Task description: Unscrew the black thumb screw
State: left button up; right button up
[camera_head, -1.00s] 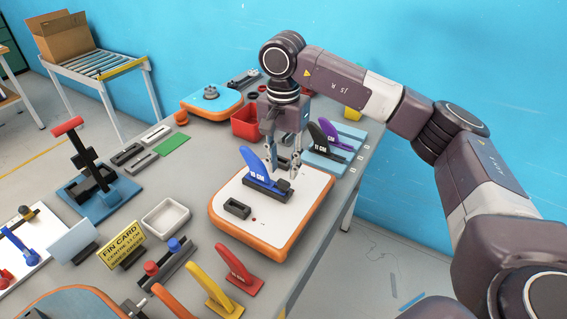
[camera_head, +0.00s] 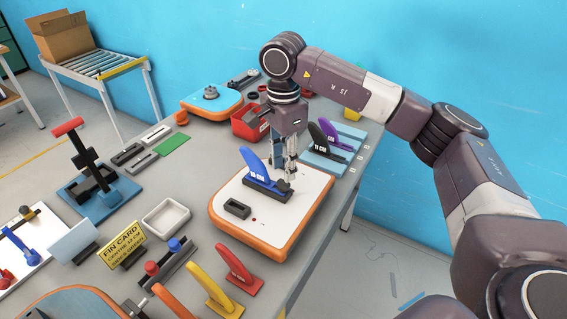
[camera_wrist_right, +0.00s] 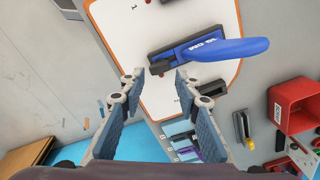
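The black thumb screw (camera_head: 284,186) sits at the right end of the dark fin box (camera_head: 262,188) that holds the upright blue fin (camera_head: 252,167). The box is on a white board with an orange rim (camera_head: 290,224). My right gripper (camera_head: 286,173) points down over the thumb screw. In the right wrist view its fingers (camera_wrist_right: 158,76) stand apart, one to each side of the thumb screw (camera_wrist_right: 160,67). They appear clear of it, though contact is hard to judge. My left gripper is out of view.
An empty black slot (camera_head: 237,208) is on the same board. A yellow fin card (camera_head: 122,243), a white tray (camera_head: 166,217) and several coloured fins are to the left and in front.

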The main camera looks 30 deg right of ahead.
jog(key=shift+m, duration=0.8)
jog(key=m, duration=0.4)
jog(key=shift+m, duration=0.4)
jog(key=m, duration=0.3)
jog(key=shift+p, duration=0.3)
jog(key=shift+m, duration=0.3)
